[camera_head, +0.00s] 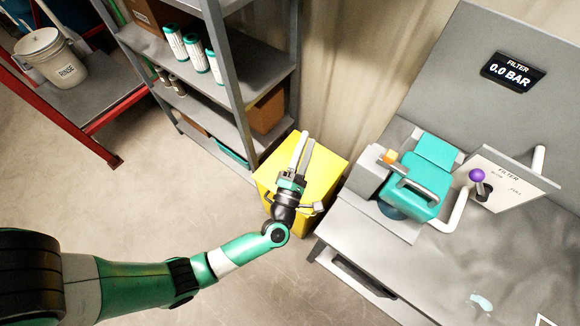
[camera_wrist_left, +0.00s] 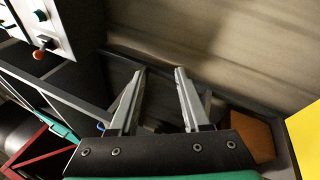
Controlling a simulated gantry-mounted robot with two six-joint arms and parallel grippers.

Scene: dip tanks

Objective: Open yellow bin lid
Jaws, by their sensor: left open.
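The yellow bin (camera_head: 332,168) stands on the floor between the shelf rack and the grey bench in the head view. Its top looks flat and closed, and my left gripper hides part of it. A yellow patch of it also shows at the right edge of the left wrist view (camera_wrist_left: 308,135). My left gripper (camera_head: 306,142) is over the bin in the head view, fingers pointing toward its far side. In the left wrist view its two fingers (camera_wrist_left: 160,72) are apart with nothing between them. I cannot tell whether it touches the bin. My right gripper is out of view.
A grey shelf rack (camera_head: 222,60) with green-and-white canisters stands behind and left of the bin. A grey bench (camera_head: 420,262) with a teal filter unit (camera_head: 415,190) is close on the right. A white bucket (camera_head: 50,58) sits on a red-framed rack at far left. Floor in front is clear.

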